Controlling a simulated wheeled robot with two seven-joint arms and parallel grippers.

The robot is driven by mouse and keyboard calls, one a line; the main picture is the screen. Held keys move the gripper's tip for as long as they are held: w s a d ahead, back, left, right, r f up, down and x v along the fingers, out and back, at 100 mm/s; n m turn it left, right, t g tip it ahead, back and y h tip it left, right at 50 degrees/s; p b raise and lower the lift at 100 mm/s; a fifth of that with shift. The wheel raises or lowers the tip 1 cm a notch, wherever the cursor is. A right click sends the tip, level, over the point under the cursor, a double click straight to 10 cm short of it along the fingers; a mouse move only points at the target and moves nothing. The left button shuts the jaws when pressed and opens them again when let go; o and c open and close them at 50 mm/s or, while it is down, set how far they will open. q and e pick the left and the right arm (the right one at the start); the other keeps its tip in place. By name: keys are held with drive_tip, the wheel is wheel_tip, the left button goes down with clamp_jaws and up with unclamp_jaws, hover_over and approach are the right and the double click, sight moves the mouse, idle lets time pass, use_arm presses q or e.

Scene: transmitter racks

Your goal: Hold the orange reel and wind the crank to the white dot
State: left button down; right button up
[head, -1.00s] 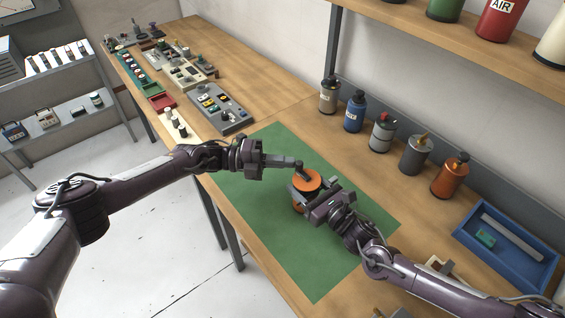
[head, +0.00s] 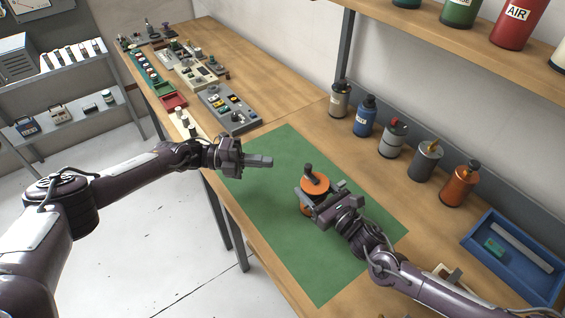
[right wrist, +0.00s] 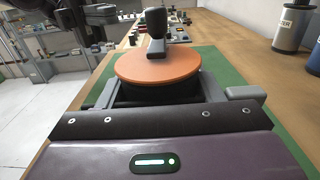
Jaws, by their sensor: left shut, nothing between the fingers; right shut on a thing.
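The orange reel (head: 317,187) stands upright on the green mat (head: 278,165). A dark crank handle (head: 310,172) rises from its top; in the right wrist view the crank (right wrist: 155,28) stands at the far side of the orange disc (right wrist: 160,65). I cannot make out the white dot. My right gripper (head: 312,201) is shut on the reel, its fingers around the body below the disc. My left gripper (head: 268,162) is shut and empty, held to the left of the reel and apart from the crank.
Several bottles (head: 392,138) line the wall behind the mat. A blue tray (head: 510,262) is at the right. Control boxes (head: 228,108) and parts fill the bench's far left. The mat around the reel is clear.

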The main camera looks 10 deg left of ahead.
use_arm(q)
drive_tip(key=a, duration=0.4)
drive_tip(key=shift+s, duration=0.1)
use_arm(e)
drive_tip(key=o, duration=1.3)
drive_tip(key=shift+o, duration=0.2)
